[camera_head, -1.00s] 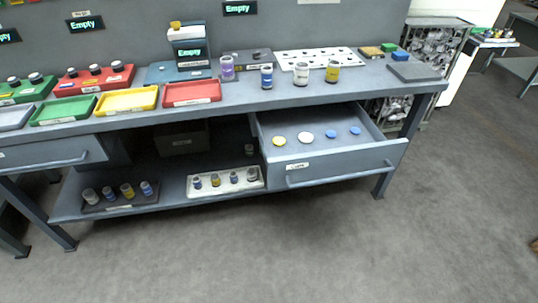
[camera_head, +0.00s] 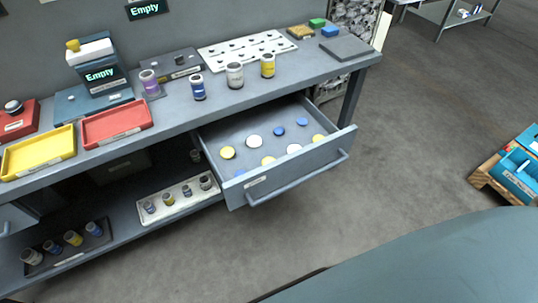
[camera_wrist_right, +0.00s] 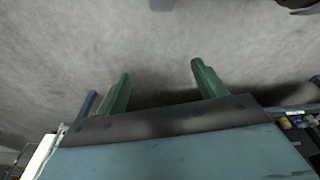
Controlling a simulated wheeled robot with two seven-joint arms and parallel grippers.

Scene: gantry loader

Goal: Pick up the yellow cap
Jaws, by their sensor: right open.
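My left gripper is not in view.
The bench top above the drawer holds jars (camera_head: 235,76), a yellow tray (camera_head: 38,152), a red tray (camera_head: 117,124) and a white perforated board (camera_head: 247,49). The lower shelf holds a white rack (camera_head: 178,199) of small jars. Floor in front is clear.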

